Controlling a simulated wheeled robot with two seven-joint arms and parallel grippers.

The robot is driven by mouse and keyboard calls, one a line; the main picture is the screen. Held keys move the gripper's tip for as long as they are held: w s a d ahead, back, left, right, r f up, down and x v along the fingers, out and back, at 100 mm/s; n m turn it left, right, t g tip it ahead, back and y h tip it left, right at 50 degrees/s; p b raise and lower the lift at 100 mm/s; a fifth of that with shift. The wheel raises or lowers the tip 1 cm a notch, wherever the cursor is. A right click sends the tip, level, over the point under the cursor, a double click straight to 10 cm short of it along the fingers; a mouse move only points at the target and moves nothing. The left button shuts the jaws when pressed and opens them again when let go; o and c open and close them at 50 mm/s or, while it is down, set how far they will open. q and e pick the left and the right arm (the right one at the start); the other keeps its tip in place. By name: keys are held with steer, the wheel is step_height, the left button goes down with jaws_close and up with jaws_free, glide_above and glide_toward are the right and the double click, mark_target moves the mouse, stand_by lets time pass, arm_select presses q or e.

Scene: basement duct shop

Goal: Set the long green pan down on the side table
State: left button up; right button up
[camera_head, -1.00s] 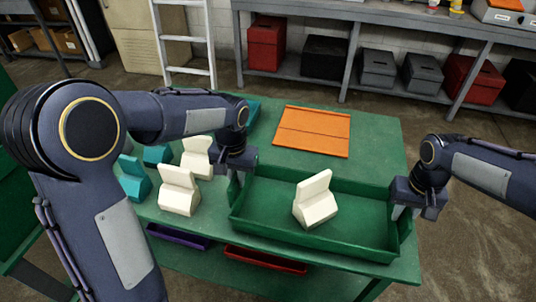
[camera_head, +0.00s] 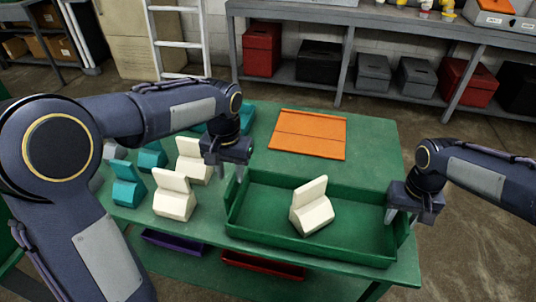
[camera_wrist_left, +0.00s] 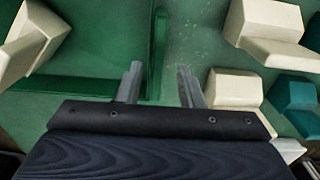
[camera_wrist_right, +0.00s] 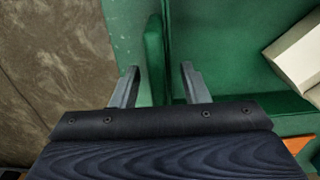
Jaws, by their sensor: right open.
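The long green pan (camera_head: 310,242) rests on the green table (camera_head: 374,150), with one cream block (camera_head: 312,206) inside it. My left gripper (camera_head: 236,174) is above the pan's left end. In the left wrist view its open fingers (camera_wrist_left: 159,84) are apart, with the pan's end wall (camera_wrist_left: 160,40) showing between them. My right gripper (camera_head: 393,212) is at the pan's right end. In the right wrist view its open fingers (camera_wrist_right: 157,86) stand on either side of the pan's raised end wall (camera_wrist_right: 154,55), with gaps.
Cream blocks (camera_head: 174,196) and teal blocks (camera_head: 128,184) stand left of the pan. An orange panel (camera_head: 308,134) lies behind it. Purple (camera_head: 174,241) and red (camera_head: 262,266) trays sit below the tabletop. A grey shelf with boxes stands behind.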

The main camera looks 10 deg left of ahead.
steer(key=shift+r, duration=0.25)
step_height(320, 180, up, 12)
steer(key=shift+f, duration=0.25)
arm_select(q)
step_height(320, 180, up, 7)
steer(key=shift+r, duration=0.1)
